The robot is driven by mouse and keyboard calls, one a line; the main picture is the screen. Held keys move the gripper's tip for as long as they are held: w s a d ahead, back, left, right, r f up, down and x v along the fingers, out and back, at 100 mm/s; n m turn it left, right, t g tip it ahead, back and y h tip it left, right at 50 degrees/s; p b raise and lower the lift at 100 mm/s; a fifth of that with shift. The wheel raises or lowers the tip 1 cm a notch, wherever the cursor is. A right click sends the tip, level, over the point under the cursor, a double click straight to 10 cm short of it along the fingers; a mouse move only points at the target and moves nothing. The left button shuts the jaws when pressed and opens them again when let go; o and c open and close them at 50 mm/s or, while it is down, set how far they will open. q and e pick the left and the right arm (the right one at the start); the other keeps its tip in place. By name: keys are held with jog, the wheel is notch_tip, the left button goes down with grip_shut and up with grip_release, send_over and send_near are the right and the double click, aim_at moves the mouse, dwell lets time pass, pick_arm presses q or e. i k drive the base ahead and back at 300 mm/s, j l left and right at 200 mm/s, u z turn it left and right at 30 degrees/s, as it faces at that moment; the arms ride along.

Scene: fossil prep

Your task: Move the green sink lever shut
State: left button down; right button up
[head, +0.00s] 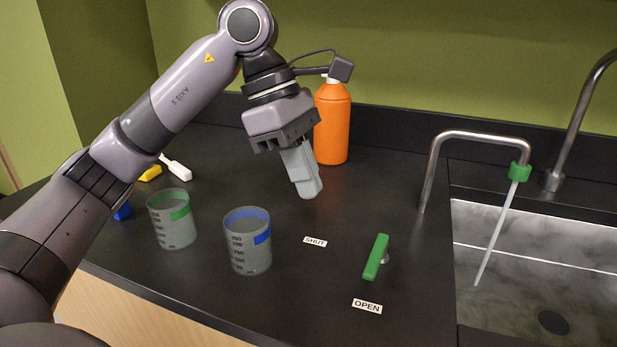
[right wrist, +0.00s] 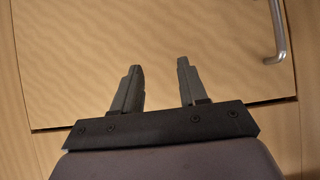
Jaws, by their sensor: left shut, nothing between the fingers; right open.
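The green lever (head: 376,257) stands on the black counter left of the sink. Its long handle runs from the upper right to the lower left, and its lower end points toward the OPEN label (head: 367,306). The SHUT label (head: 315,241) lies to the left of the lever. My left gripper (head: 309,190) is shut and empty above the counter, up and left of the lever and apart from it. My right gripper (right wrist: 160,85) is open and empty in the right wrist view, in front of a wooden cabinet door. It does not show in the head view.
A thin stream runs from the green-tipped faucet (head: 519,172) into the sink (head: 540,260). An orange bottle (head: 333,125) stands behind my left gripper. A blue-marked beaker (head: 247,245) and a green-marked beaker (head: 173,222) stand left. The counter around the lever is clear.

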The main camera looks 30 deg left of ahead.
aim_at(379, 253)
jog(key=k, duration=1)
